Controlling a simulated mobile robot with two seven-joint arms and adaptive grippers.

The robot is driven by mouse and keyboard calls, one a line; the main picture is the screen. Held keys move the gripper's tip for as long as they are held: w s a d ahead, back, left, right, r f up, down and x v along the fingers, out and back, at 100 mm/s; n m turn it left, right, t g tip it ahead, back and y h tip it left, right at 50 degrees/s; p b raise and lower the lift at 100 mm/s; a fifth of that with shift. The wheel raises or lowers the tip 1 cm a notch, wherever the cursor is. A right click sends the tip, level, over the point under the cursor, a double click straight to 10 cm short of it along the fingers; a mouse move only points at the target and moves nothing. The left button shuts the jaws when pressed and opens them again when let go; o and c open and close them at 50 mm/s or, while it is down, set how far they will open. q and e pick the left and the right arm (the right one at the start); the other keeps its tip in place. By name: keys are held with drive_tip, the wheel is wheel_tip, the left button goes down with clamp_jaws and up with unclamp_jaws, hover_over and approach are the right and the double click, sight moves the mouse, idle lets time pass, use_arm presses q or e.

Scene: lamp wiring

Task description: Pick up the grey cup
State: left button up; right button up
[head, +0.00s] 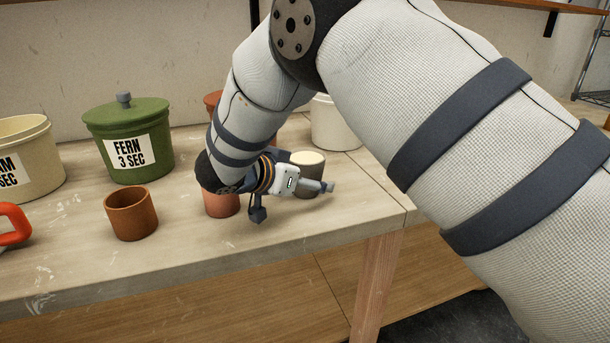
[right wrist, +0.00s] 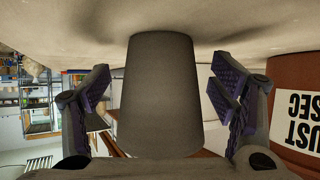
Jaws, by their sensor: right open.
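The grey cup (head: 309,185) stands on the table near its right end, with a pale top, partly hidden by my right gripper. My right gripper (head: 294,201) is open and low at the cup, with one finger across the cup's front and the other to its left. In the right wrist view the grey cup (right wrist: 160,95) appears upside down between the two open fingers (right wrist: 160,78), with a visible gap on each side. My left gripper is not in view.
A terracotta cup (head: 221,204) is close left of my gripper; another terracotta cup (head: 130,214) stands further left. Behind are a green lidded pot (head: 128,140), a cream pot (head: 336,128) and a partly hidden reddish pot (head: 212,100). A labelled reddish-brown container (right wrist: 290,72) shows in the wrist view.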

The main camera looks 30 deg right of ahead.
drive_tip(key=shift+w+d+f, duration=0.1)
drive_tip(key=shift+d+f, duration=0.1)
drive_tip(key=shift+d, duration=0.1)
drive_tip(key=shift+r, duration=0.1)
drive_tip(key=c, duration=1.7)
